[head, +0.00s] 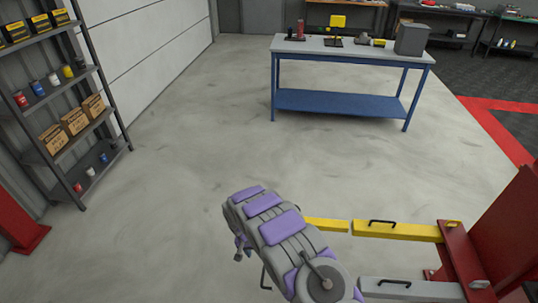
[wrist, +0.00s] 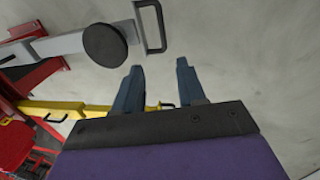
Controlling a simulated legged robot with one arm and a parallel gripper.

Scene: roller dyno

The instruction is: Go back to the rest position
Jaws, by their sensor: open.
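My gripper (wrist: 160,66) shows in the wrist view with its two dark fingers apart and nothing between them. Beyond the fingers lies bare concrete floor, with a yellow lift arm behind them. In the head view my own grey and purple arm reaches up from the bottom middle, in front of the lift arms. I cannot make out the fingers clearly there.
A red lift post (head: 505,235) at right carries a yellow arm (head: 398,231) and a grey arm (head: 410,290). A round black pad (wrist: 105,44) is close by in the wrist view. A shelf (head: 98,70) stands left, a blue workbench (head: 340,102) ahead. Floor between is clear.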

